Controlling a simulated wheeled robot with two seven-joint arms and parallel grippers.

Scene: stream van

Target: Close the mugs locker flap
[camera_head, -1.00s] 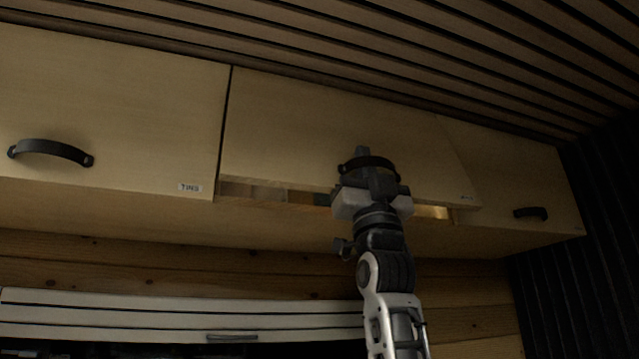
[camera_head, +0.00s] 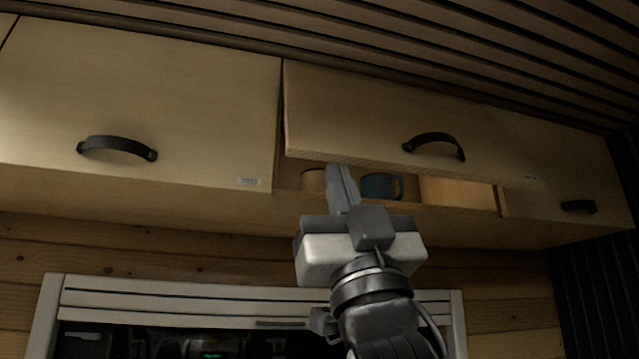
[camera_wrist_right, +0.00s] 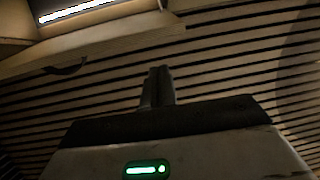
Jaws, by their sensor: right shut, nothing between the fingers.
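The mugs locker flap (camera_head: 360,110) is the middle wooden flap, hinged along its top. It stands partly open, its lower edge swung out from the cabinet. Its dark curved handle (camera_head: 434,145) is near the lower edge. In the gap below, a blue mug (camera_head: 381,186) and a tan mug (camera_head: 313,180) show inside the locker. My right gripper (camera_head: 341,170) is shut and empty, pointing up, just below the flap's lower edge and left of the handle. I cannot tell whether it touches the flap. It also shows in the right wrist view (camera_wrist_right: 158,72). My left gripper is not in view.
A closed locker flap (camera_head: 140,100) is on the left and another closed locker (camera_head: 570,170) on the right, each with a dark handle. A slatted ceiling (camera_head: 450,50) runs close above. A pale framed shutter (camera_head: 250,305) is below.

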